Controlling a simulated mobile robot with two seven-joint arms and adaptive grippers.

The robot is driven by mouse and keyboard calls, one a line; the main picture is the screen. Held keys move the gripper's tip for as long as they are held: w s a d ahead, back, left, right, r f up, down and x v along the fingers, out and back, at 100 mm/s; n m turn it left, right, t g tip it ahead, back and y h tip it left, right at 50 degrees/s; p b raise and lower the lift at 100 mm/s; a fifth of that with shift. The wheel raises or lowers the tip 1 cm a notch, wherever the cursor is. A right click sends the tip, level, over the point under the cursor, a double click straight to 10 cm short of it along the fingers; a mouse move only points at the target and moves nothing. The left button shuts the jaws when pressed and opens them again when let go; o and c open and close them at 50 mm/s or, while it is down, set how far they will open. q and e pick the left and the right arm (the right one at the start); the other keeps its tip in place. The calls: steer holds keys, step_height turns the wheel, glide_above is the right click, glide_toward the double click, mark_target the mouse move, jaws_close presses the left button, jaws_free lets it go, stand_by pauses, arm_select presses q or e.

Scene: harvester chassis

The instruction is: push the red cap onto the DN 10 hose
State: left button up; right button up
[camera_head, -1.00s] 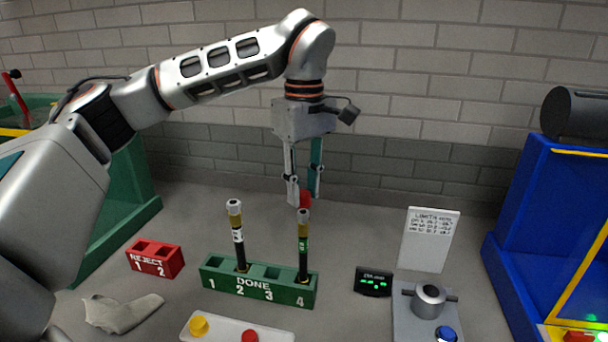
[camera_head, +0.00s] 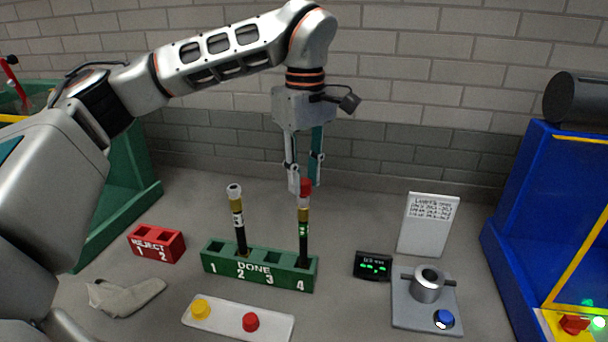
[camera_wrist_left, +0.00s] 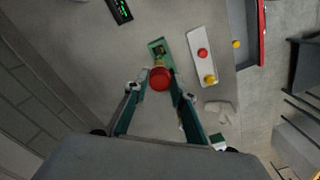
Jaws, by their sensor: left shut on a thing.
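My left gripper (camera_head: 304,188) points straight down and is shut on the red cap (camera_head: 306,186). The cap also shows between the fingers in the left wrist view (camera_wrist_left: 160,78). Directly below, a black hose (camera_head: 304,246) with a green label and a brass-coloured fitting stands upright in slot 4 of the green DONE rack (camera_head: 226,270). The cap is in line with the top of this hose and looks in contact with it; I cannot tell how far it is on. The label is too small to read. My right gripper is not in view.
Another hose (camera_head: 238,220) with a white label stands in slot 2. A white tray (camera_head: 226,320) in front holds a yellow cap (camera_head: 200,308) and a red cap (camera_head: 251,322). A red REJECT rack (camera_head: 157,244) is left. A display (camera_head: 373,266) and a grey fixture (camera_head: 427,284) stand right.

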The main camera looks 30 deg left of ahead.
arm_select(q)
steer(key=shift+f, duration=0.3)
steer(key=shift+f, duration=1.2)
steer(key=o, duration=0.7)
steer(key=shift+r, duration=0.15)
step_height(320, 180, up, 12)
steer(key=shift+f, duration=0.1)
